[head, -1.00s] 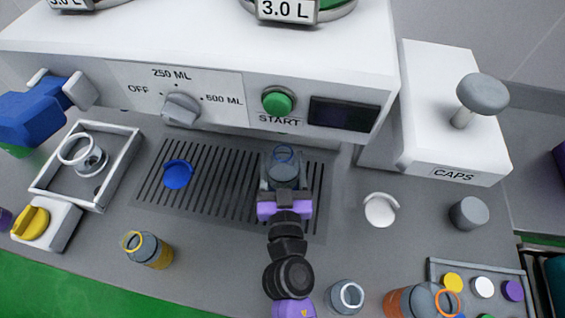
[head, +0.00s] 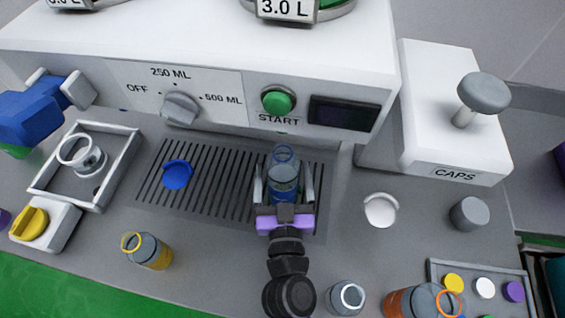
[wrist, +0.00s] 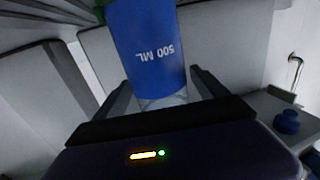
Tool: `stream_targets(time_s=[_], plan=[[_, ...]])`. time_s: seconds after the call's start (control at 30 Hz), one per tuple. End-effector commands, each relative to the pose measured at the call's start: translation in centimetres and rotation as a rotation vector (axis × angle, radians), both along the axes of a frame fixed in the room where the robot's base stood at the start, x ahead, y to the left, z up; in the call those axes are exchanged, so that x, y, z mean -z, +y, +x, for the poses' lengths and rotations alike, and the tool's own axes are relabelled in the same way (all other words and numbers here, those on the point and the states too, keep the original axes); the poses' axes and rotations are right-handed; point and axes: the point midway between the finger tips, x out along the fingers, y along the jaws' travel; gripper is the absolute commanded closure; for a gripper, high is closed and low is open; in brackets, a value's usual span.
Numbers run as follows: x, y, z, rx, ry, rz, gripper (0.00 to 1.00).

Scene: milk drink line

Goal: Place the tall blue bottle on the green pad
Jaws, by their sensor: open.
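The tall blue bottle (head: 284,190) stands upright on the slatted grate below the START button, with a blue ring at its neck. In the wrist view its blue "500 ML" label (wrist: 148,50) appears upside down. My gripper (head: 284,186) is open, one finger on each side of the bottle, with visible gaps between fingers and bottle in the head view. No green pad shows clearly; the spot under the bottle is hidden by the bottle and my gripper.
A blue disc (head: 177,174) lies on the grate (head: 215,185) to the left. The machine front (head: 230,95) rises close behind.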

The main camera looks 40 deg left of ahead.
Motion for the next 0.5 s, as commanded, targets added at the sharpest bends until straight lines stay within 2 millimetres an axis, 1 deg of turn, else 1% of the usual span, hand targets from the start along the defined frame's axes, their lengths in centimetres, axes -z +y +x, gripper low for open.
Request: stream_targets(time_s=[0.03, 0.1, 0.3, 0.5], plan=[[0.3, -0.9, -0.8, 0.002, 0.001, -0.001, 0.17], [0.4, -1.9, -1.8, 0.002, 0.003, -0.001, 0.17], [0.3, -4.5, -4.5, 0.002, 0.001, -0.001, 0.17], [0.1, -6.0, -6.0, 0.000, 0.000, 0.000, 0.17]])
